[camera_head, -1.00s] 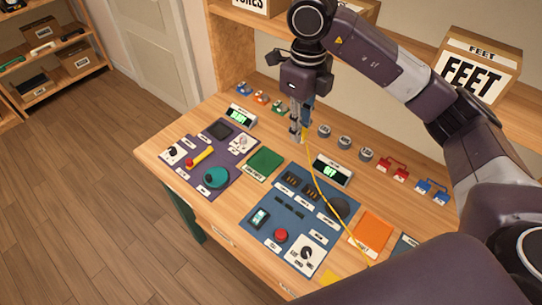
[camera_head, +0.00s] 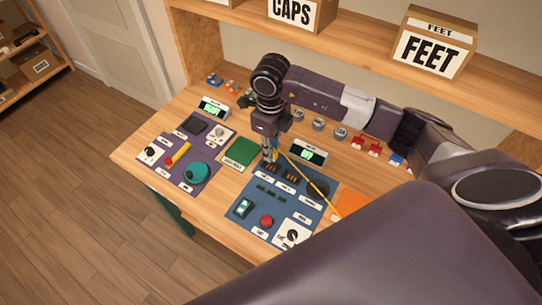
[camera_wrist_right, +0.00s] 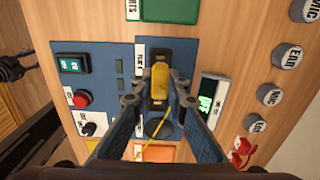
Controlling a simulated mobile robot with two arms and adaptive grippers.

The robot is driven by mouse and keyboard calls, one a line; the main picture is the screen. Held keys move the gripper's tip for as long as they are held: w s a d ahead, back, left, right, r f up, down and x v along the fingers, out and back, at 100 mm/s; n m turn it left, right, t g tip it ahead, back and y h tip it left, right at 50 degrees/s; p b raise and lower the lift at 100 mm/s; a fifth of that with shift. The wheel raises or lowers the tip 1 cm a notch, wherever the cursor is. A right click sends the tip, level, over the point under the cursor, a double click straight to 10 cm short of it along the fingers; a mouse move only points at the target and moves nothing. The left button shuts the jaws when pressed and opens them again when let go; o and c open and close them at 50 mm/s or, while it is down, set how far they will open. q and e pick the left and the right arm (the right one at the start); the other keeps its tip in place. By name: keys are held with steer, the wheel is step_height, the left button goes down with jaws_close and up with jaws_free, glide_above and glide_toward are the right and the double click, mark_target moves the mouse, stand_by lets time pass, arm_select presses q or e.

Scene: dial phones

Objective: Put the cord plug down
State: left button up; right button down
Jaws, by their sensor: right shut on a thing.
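My right gripper (camera_head: 268,158) is over the upper part of the blue panel (camera_head: 232,190). In the right wrist view (camera_wrist_right: 156,94) its fingers are shut on the yellow cord plug (camera_wrist_right: 160,80). The plug is over the dark socket row on the panel; I cannot tell whether it touches a socket. The yellow cord (camera_head: 312,182) runs from the gripper across the panel towards the orange pad (camera_head: 352,204). My left gripper does not show in the head view.
A purple panel (camera_head: 208,150) with a teal dial lies left, beside a green pad (camera_head: 242,153). A small display (camera_head: 309,153) stands right of the gripper. Round labelled knobs (camera_head: 319,124) and red blocks (camera_head: 367,145) line the back. Boxes stand on the shelf above.

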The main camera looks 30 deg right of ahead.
mark_target(271, 167)
step_height(271, 167, down, 5)
steer(key=shift+r+p, duration=0.2)
steer(key=shift+p, duration=0.3)
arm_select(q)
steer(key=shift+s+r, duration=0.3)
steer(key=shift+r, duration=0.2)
arm_select(e)
steer(key=shift+f+b, duration=0.35)
steer(key=shift+b, duration=0.05)
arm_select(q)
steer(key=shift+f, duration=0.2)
arm_select(e)
steer(key=c, duration=1.9)
jaws_free()
steer(key=shift+r, duration=0.1)
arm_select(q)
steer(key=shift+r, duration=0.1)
arm_select(e)
steer(key=shift+r, duration=0.1)
steer(key=shift+r+p, duration=0.3)
steer(key=shift+p, duration=0.2)
step_height(271, 167, up, 11)
steer(key=b, duration=0.4)
steer(key=shift+w+f, duration=0.1)
steer(key=shift+f, duration=0.1)
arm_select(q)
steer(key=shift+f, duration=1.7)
arm_select(e)
steer(key=shift+r, duration=0.55)
